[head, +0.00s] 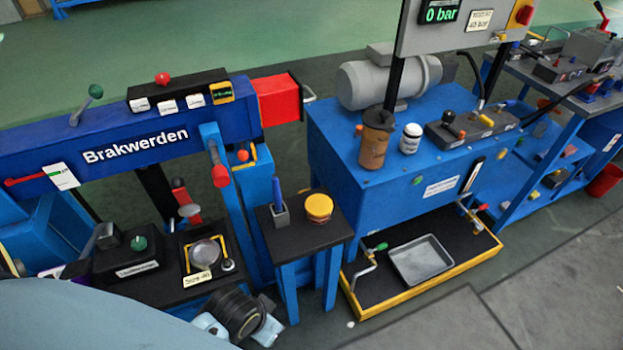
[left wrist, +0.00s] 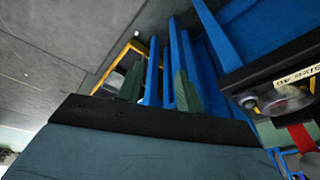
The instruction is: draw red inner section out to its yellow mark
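The red inner section (head: 277,98) sticks a short way out of the right end of the blue boom (head: 135,140) marked "Brakwerden". A grey handle (head: 309,93) is on its outer end. No yellow mark shows on the visible red part. My left gripper (left wrist: 158,88) is open in the left wrist view, its two dark green fingers apart with nothing between them. Blue stand legs show beyond the fingers. My right gripper is in neither view.
A small table (head: 297,237) with a yellow-lidded tub (head: 319,207) and a pen holder (head: 279,214) stands below the red section. A blue cabinet (head: 385,200) with a grey motor (head: 385,82) is to its right. Open green floor lies behind the boom.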

